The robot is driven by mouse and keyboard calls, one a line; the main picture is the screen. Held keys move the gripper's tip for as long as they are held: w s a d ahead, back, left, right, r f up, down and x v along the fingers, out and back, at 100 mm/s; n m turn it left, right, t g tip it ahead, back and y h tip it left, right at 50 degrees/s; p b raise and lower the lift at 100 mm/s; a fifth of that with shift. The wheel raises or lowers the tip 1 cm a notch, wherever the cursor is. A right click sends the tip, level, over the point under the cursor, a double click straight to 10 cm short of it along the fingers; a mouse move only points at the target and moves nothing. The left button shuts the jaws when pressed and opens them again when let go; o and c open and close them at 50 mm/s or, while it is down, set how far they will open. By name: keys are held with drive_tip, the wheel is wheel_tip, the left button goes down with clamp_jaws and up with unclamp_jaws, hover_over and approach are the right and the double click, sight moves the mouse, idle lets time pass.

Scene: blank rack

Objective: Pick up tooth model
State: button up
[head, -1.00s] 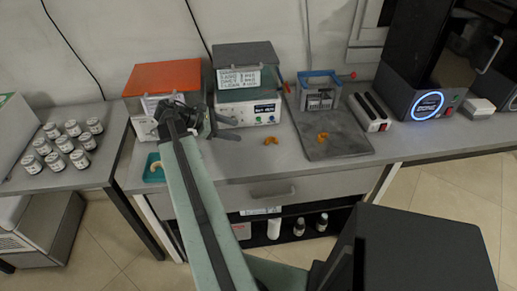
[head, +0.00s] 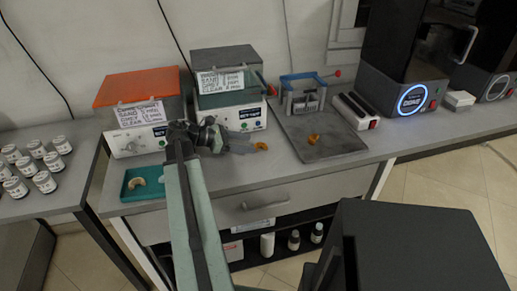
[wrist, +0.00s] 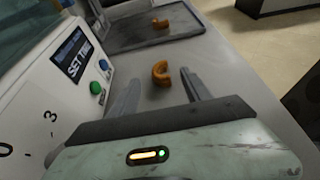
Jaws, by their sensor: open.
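An orange arch-shaped tooth model (head: 261,146) lies on the bare bench top in front of the right-hand machine. It also shows in the wrist view (wrist: 160,74), just ahead of and between my fingertips. My gripper (head: 247,147) is open and empty, with its fingers pointing right towards this model. A second orange model (head: 313,138) lies on the dark tray (head: 338,147); the wrist view shows it farther off (wrist: 160,23). A beige arch-shaped model (head: 137,182) lies in a teal tray (head: 128,193) at the bench's left.
The orange-lidded machine (head: 137,90) and a grey-lidded machine (head: 228,57) stand behind my gripper. The grey machine's knobbed front is close on the left in the wrist view (wrist: 70,80). Bench front right of my gripper is clear.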

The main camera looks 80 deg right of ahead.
sight(255, 145)
drive_tip(key=x, duration=0.3)
drive_tip(key=shift+b, duration=0.35)
clamp_jaws()
wheel_tip(255, 145, up, 10)
drive_tip(key=p, duration=1)
